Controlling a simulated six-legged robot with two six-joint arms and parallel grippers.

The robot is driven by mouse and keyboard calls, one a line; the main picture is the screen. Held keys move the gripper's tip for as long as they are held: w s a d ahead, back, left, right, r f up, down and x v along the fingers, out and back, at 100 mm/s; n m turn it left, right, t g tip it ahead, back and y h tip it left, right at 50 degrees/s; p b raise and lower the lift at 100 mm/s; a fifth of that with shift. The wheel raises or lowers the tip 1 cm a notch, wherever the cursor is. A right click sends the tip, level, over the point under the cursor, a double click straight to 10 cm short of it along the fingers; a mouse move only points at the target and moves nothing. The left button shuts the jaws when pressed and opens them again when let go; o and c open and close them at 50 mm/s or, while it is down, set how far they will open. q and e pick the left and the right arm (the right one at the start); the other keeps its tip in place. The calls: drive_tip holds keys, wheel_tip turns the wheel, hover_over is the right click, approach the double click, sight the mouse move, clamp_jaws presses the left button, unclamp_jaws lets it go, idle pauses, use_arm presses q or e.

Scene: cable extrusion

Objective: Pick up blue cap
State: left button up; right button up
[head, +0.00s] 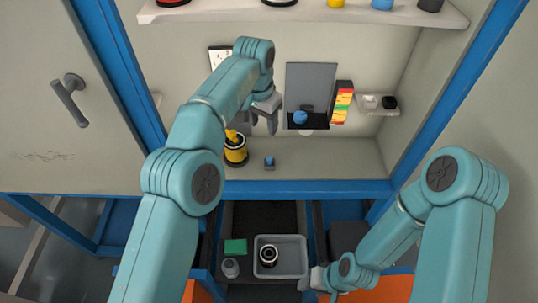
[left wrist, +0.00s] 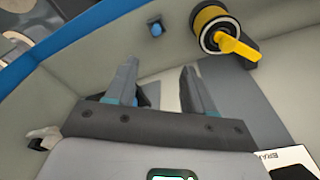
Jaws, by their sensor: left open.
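A round blue piece (head: 300,117), which looks like the blue cap, sits in the dark recess at the back wall in the head view. In the left wrist view a bit of blue (left wrist: 142,98) shows partly hidden behind one finger; I cannot tell for sure that it is the same piece. My left gripper (head: 264,120) is left of the recess, apart from the blue piece. Its two fingers are spread and empty in the left wrist view (left wrist: 160,80). My right gripper (head: 315,282) is low by the grey tray, its fingers too small to read.
A yellow-and-black cylinder (head: 235,150) with a yellow handle and a small blue-topped block (head: 269,162) stand on the counter. A coloured stack (head: 342,103) is right of the recess. A grey tray (head: 292,242) holds a dark-and-white ring. The counter's right part is clear.

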use_arm(q)
hover_over(269, 158)
drive_tip(key=f, duration=1)
drive_tip(key=shift+s+a, duration=0.2)
drive_tip(key=shift+s, duration=0.2)
drive_tip(key=f, duration=0.3)
drive_tip(key=f+p, duration=0.1)
drive_tip(key=shift+w+d+f, duration=0.15)
drive_tip(key=shift+d+f, duration=0.1)
drive_tip(key=shift+f, duration=0.35)
drive_tip(key=shift+w+f, duration=0.2)
drive_tip(key=shift+f, duration=0.05)
drive_tip(key=shift+s+r, duration=0.1)
drive_tip(key=shift+s, duration=0.05)
clamp_jaws()
